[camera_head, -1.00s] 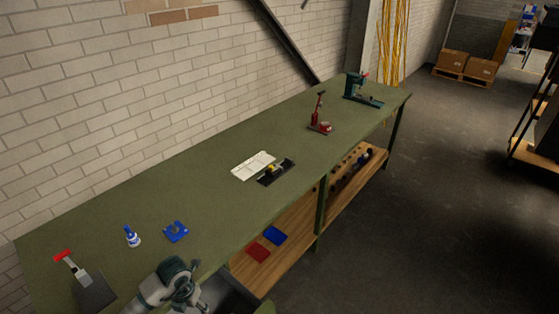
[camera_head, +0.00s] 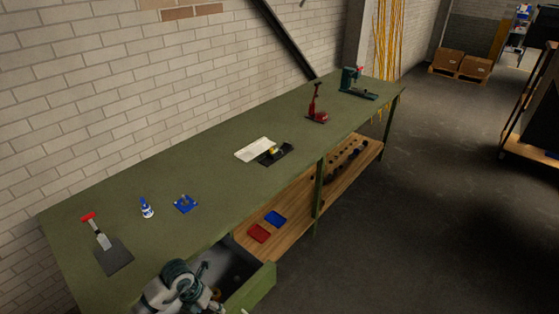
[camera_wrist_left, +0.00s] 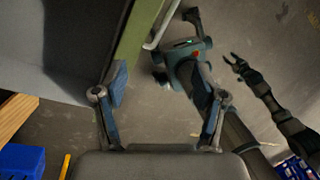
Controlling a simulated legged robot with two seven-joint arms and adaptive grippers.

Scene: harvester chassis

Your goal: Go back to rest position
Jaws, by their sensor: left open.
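My left gripper shows in the left wrist view (camera_wrist_left: 160,90) with its two fingers spread and nothing between them. A green drawer edge (camera_wrist_left: 130,50) passes close beyond the left finger, with the grey concrete floor below. In the head view, my grey and teal arm (camera_head: 180,287) is at the bottom, beside the workbench's open drawer (camera_head: 250,290); its fingertips are out of sight there. My right gripper cannot be made out in the head view. A dark jointed part with a forked end (camera_wrist_left: 250,75) shows at the right of the left wrist view; I cannot tell what it is.
On the green bench (camera_head: 215,165) are a red-handled scraper (camera_head: 97,231) by a dark plate, a blue-and-white bottle (camera_head: 147,207), a blue part (camera_head: 185,203), a white tray (camera_head: 256,149) and red (camera_head: 317,105) and teal (camera_head: 352,82) tools. The floor (camera_head: 400,220) at right is clear.

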